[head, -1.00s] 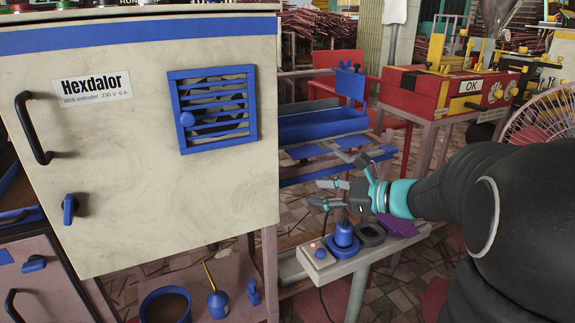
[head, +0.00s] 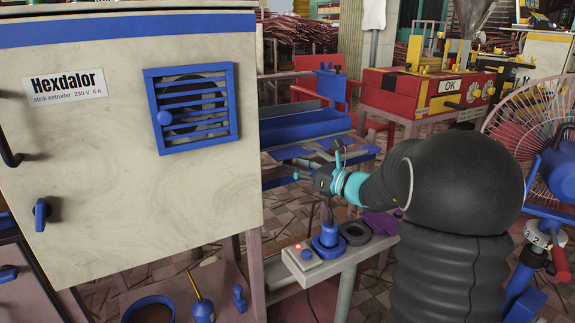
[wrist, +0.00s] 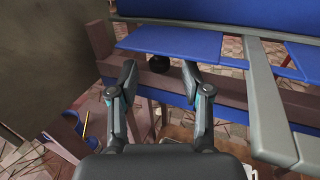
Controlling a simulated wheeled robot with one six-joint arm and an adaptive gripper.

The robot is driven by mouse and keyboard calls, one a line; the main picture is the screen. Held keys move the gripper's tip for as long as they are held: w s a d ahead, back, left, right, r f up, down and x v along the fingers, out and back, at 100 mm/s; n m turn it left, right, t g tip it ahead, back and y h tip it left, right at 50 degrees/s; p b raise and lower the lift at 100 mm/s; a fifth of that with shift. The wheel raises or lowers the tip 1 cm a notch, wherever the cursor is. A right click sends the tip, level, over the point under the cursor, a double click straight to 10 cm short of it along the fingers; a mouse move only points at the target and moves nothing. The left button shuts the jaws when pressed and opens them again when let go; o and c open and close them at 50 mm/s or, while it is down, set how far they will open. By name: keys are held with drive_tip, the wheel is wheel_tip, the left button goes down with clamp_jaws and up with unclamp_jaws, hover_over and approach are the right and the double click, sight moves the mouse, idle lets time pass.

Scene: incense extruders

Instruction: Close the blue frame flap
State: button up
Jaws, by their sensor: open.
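A flat blue flap (wrist: 170,40) lies ahead of my gripper in the wrist view, beside a blue frame rail (wrist: 230,62). A small black knob (wrist: 159,63) shows at its near edge, between the fingertips in the picture. In the head view the blue panels (head: 287,153) of this frame lie just beyond my gripper (head: 302,169). I cannot tell whether a finger touches the knob or the flap.
The cream Hexdalor cabinet door (head: 130,200) with a blue louvre stands close left of my gripper. A grey shelf (head: 325,265) with a blue-capped part is below it. A grey bar (wrist: 268,110) runs to the right. A fan (head: 530,120) stands at the right.

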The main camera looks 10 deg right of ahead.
sight(287, 163)
drive_tip(key=shift+x, duration=1.7)
clamp_jaws()
